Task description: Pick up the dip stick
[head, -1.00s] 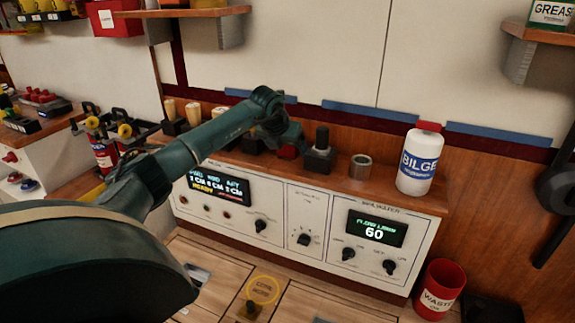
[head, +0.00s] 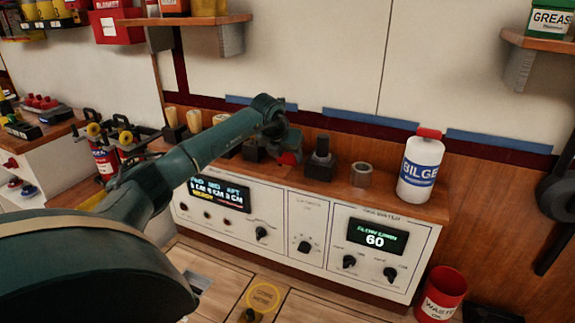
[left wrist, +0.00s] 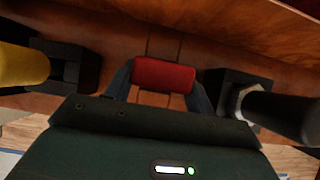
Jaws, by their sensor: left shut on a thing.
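The dip stick's red handle (left wrist: 164,76) sits between the two fingers of my left gripper in the left wrist view. The left gripper (left wrist: 160,88) is shut on it. In the head view the left gripper (head: 284,142) is over the wooden ledge of the panel, with the red handle (head: 288,158) just under it. The stick below the handle is hidden, so I cannot tell how far it is clear of the ledge. My right gripper is not in view.
A black-handled holder (head: 320,158) stands close on the right, and a yellow-handled holder (left wrist: 66,64) on the left. A metal cup (head: 361,174) and the bilge bottle (head: 420,165) stand further right on the ledge. A red waste bin (head: 442,293) stands below.

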